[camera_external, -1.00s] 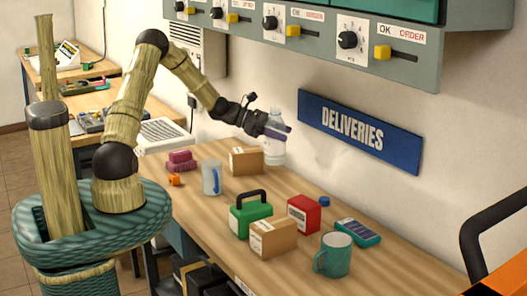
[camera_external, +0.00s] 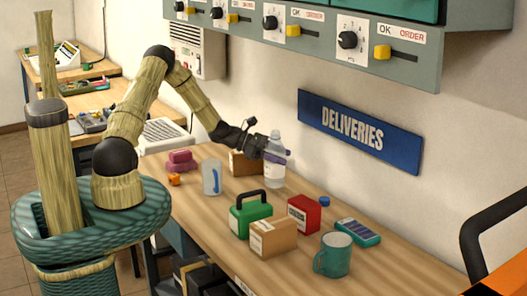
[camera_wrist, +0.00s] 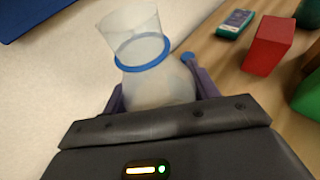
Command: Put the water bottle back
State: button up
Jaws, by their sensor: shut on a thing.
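The water bottle (camera_external: 274,175) is clear and upright in the external view, low over the back of the wooden table near the wall. I cannot tell whether its base touches the table. My gripper (camera_external: 277,155) is shut on its middle, coming from the left. In the wrist view the bottle (camera_wrist: 148,88), with a blue ring (camera_wrist: 143,53) near its upper part, sits between the purple fingers of my gripper (camera_wrist: 161,92). Its lower part is hidden there.
Left of the bottle is a cardboard box (camera_external: 243,163), partly behind my gripper. A blue cap (camera_external: 324,201) lies to the right. The DELIVERIES sign (camera_external: 360,132) is on the wall.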

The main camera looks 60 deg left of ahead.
jog(key=shift+f, duration=1.1)
jog(key=shift+f, duration=0.1)
jog(key=o, duration=1.2)
jog(key=shift+a+r, duration=0.1)
jog(key=shift+r, duration=0.1)
jog(key=shift+s+a, duration=0.25)
jog(key=b+v, duration=0.2)
jog(key=v, duration=0.9)
jog(key=shift+s, duration=0.15)
